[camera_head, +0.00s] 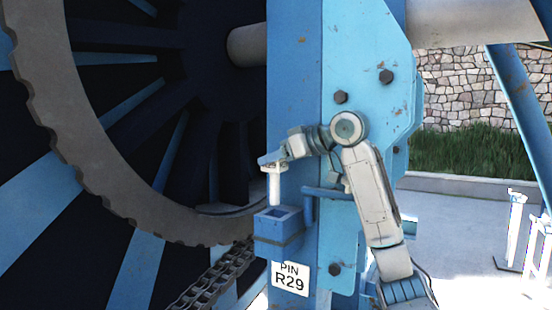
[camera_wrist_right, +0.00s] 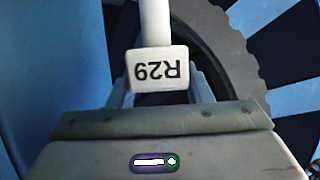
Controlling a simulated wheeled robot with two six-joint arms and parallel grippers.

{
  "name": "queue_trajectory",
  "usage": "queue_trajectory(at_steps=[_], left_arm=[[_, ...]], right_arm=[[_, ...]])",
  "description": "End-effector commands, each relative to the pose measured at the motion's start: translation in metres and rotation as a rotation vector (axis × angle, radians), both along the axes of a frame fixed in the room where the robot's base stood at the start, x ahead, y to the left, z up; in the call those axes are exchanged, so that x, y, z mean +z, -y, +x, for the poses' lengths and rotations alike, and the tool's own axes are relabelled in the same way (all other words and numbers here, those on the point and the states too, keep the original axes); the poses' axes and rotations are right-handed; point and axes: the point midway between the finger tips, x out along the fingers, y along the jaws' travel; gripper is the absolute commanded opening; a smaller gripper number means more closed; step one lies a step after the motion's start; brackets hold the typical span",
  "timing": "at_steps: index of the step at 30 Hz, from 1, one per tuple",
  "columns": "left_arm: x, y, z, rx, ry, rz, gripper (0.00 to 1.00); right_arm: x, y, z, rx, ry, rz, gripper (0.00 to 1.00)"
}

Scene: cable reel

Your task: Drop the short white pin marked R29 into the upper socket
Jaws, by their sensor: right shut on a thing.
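The short white pin (camera_head: 274,187) hangs upright below my right gripper (camera_head: 270,164). In the wrist view its block-like head (camera_wrist_right: 157,69) shows R29 upside down, and its white shaft (camera_wrist_right: 155,22) runs toward the top of the picture. My right gripper (camera_wrist_right: 157,88) is shut on the pin's head. A square blue socket (camera_head: 278,228) is fixed to the blue column, with its dark opening facing up, directly below the pin. The pin's lower end shows at or just above the opening; I cannot tell the exact gap. My left gripper is not in view.
A white PIN R29 label (camera_head: 290,278) sits below the socket. A blue bar (camera_head: 330,193) juts from the column close to my right arm. The large toothed reel (camera_head: 75,110) and a chain (camera_head: 215,278) are at the left.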

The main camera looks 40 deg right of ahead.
Motion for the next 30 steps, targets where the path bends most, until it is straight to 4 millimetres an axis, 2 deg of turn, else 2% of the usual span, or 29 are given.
queue_trajectory(at_steps=[30], left_arm=[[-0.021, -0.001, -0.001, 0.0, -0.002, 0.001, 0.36]], right_arm=[[-0.029, 0.0, 0.0, 0.0, 0.002, 0.0, 0.03]])
